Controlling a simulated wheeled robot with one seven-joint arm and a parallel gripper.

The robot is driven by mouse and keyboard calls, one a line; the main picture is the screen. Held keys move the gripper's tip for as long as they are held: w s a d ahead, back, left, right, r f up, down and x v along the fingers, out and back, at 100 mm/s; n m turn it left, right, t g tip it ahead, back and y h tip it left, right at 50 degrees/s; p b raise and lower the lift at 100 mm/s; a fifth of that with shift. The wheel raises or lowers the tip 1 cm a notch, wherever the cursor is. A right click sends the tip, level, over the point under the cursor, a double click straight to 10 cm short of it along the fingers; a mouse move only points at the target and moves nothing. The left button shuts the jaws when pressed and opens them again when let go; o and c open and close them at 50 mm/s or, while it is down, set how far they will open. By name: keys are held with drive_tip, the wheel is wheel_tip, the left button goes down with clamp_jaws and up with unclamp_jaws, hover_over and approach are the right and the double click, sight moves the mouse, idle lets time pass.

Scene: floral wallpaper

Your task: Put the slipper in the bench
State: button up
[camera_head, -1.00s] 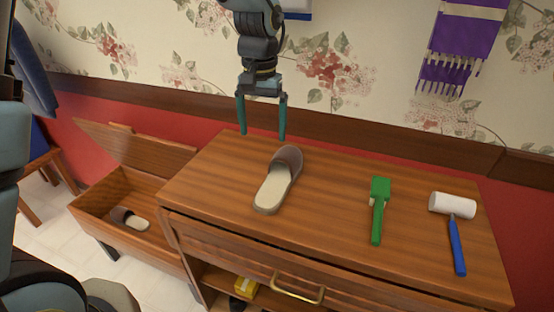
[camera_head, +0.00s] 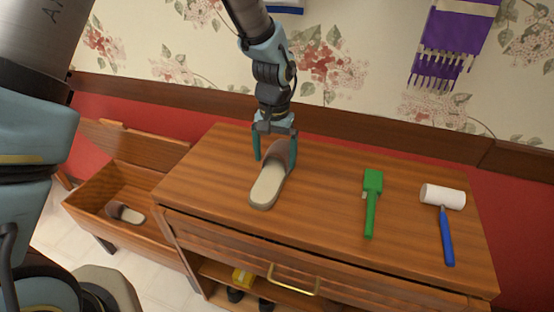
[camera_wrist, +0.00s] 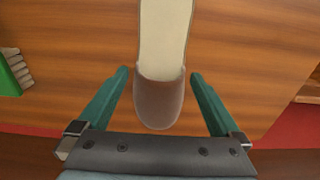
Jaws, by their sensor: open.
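A slipper (camera_head: 266,188) with a cream sole and brown toe lies on the wooden cabinet top, its toe toward the wall. My gripper (camera_head: 275,160) is open, its teal fingers on either side of the toe. In the wrist view the gripper (camera_wrist: 158,85) is empty, and the slipper's brown toe (camera_wrist: 158,102) lies between the fingers with gaps on both sides. The wooden bench (camera_head: 88,205) at left has its lid raised. Another slipper (camera_head: 126,213) like it lies inside the bench.
The cabinet (camera_head: 225,140) has a brass-handled drawer (camera_head: 292,285) and a lower shelf with a yellow item (camera_head: 242,278). A purple scarf (camera_head: 455,40) hangs on the wall.

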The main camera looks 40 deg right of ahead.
drive_tip(key=shift+f, duration=0.5)
drive_tip(key=shift+r, duration=0.1)
drive_tip(key=c, duration=1.4)
